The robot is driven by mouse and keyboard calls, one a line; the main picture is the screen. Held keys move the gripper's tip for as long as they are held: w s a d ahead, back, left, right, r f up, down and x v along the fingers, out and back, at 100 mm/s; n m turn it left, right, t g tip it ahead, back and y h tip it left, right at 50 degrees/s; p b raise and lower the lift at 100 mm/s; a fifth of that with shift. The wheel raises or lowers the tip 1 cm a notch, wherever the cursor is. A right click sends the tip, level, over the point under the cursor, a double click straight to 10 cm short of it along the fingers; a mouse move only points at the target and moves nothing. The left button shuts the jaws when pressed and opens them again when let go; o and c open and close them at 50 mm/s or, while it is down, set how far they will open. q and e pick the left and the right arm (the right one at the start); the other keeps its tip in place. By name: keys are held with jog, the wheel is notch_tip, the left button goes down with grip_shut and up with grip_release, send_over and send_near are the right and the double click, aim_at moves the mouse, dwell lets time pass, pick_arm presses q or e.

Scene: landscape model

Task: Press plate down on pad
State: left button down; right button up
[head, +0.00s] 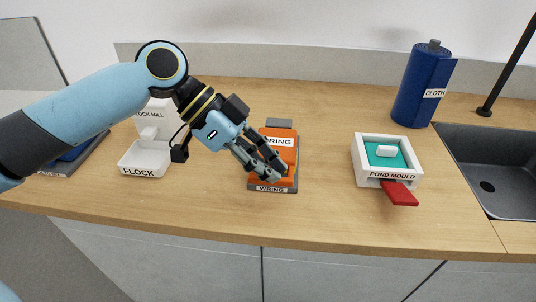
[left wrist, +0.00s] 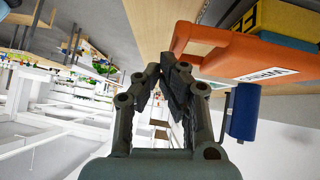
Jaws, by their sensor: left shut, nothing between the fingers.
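A white box labelled POND MOULD (head: 362,166) stands on the worktop at the right. I cannot make out a separate pad. My left gripper (head: 276,170) is shut and empty, in front of the orange wiring case and left of the mould. Its fingers (left wrist: 170,78) also show in the left wrist view, beside the orange case. My right gripper is not in view.
The orange wiring case (head: 285,150) sits in a grey holder at the centre; it also shows in the left wrist view (left wrist: 230,58). A white flock tray (head: 145,160) is at the left. A blue cloth roll (head: 415,95) and sink (head: 490,160) are at the right. Worktop between case and mould is clear.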

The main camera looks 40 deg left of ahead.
pick_arm(q)
jog(key=shift+f, duration=0.6)
jog(key=shift+w+a, duration=0.1)
jog(key=shift+r, duration=0.1)
jog(key=shift+r+p, duration=0.4)
jog(key=shift+p, duration=0.1)
jog(key=r+p, duration=0.3)
jog(key=r, duration=0.1)
jog(key=shift+a, duration=0.25)
jog(key=s+p+v, duration=0.1)
jog(key=p+v, duration=0.1)
jog(key=v, duration=0.7)
jog(key=shift+d, duration=0.25)
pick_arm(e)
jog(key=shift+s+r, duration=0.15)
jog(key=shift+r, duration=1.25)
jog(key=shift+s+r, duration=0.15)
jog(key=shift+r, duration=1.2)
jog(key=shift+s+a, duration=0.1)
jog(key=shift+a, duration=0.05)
